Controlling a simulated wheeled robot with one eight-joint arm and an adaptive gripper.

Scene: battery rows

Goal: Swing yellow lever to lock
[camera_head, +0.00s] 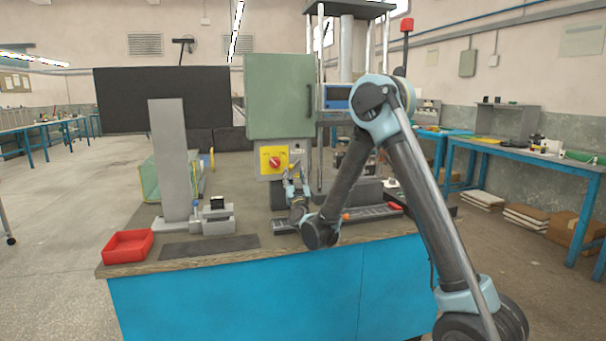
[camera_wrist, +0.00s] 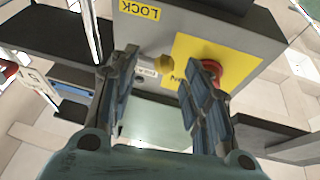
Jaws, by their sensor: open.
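My gripper (camera_head: 294,180) is at the front of the grey box under the green cabinet. In the wrist view my gripper (camera_wrist: 164,62) is open, one finger on each side of a small round yellow knob (camera_wrist: 164,62), which looks like the lever's end. I cannot tell whether the fingers touch it. The lever's arm is not clear, and in the head view the lever is hard to make out near my gripper.
A red rotary knob (camera_head: 273,161) on a yellow plate (camera_head: 265,152) is close left of my gripper; the red knob (camera_wrist: 213,68) is by the right finger in the wrist view. The green cabinet (camera_head: 278,95) stands above. A red tray (camera_head: 128,246) is at the bench's left front.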

